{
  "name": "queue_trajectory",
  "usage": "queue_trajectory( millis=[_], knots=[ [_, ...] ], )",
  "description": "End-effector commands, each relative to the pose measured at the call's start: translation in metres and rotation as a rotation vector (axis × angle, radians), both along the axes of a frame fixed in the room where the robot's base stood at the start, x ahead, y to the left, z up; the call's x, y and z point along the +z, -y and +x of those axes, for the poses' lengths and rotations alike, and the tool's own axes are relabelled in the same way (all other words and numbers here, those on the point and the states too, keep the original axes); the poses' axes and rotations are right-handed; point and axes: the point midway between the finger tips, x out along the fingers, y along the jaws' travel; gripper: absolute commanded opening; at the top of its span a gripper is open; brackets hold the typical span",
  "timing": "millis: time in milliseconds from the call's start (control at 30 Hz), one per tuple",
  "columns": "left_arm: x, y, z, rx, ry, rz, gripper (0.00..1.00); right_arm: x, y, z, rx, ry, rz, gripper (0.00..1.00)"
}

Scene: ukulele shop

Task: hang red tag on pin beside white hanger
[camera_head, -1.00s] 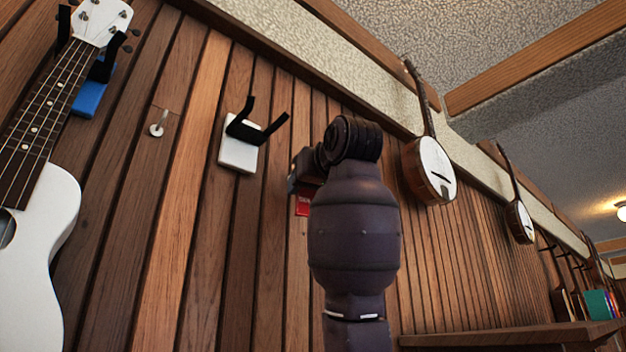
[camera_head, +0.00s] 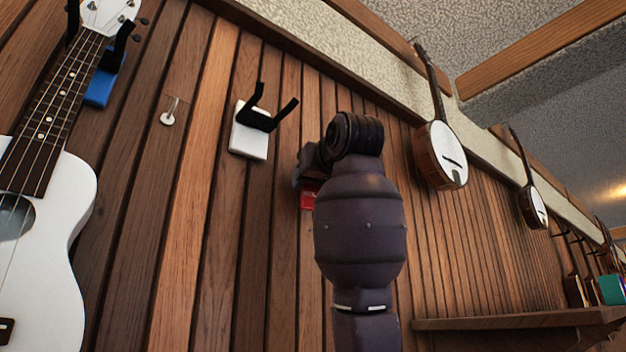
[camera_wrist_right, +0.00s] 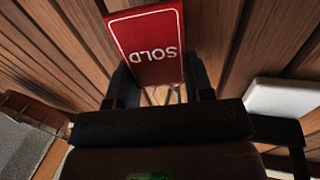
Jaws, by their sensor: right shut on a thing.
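The red tag (camera_wrist_right: 148,46), marked "SOLD", is held between the fingers of my right gripper (camera_wrist_right: 160,88) in the right wrist view. In the head view only a red corner of the tag (camera_head: 308,199) shows beside my right gripper (camera_head: 308,172), mostly hidden by my own arm. The white hanger (camera_head: 249,141) with black prongs is on the wall, left of my right gripper. A small pale pin (camera_head: 168,117) sticks out of the wall to the left of the white hanger, with nothing on it. My left gripper is out of view.
A white ukulele (camera_head: 45,210) hangs at the left on a blue hanger (camera_head: 100,88). Banjos (camera_head: 440,155) hang along the wall to the right. A wooden shelf (camera_head: 520,322) juts out at lower right. The wall between pin and gripper holds only the white hanger.

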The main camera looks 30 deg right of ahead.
Motion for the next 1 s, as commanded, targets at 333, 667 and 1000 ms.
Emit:
queue_trajectory(
  millis=[333, 667, 1000],
  knots=[
    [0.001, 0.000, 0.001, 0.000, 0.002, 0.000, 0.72, 0.000, 0.000, 0.000, 0.000, 0.000, 0.000, 0.64],
    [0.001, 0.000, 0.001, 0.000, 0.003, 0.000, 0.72, 0.000, 0.000, 0.000, 0.000, 0.000, 0.000, 0.77],
    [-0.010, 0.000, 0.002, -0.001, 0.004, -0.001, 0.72, -0.002, -0.007, -0.035, 0.000, 0.004, -0.001, 0.77]
  ],
)
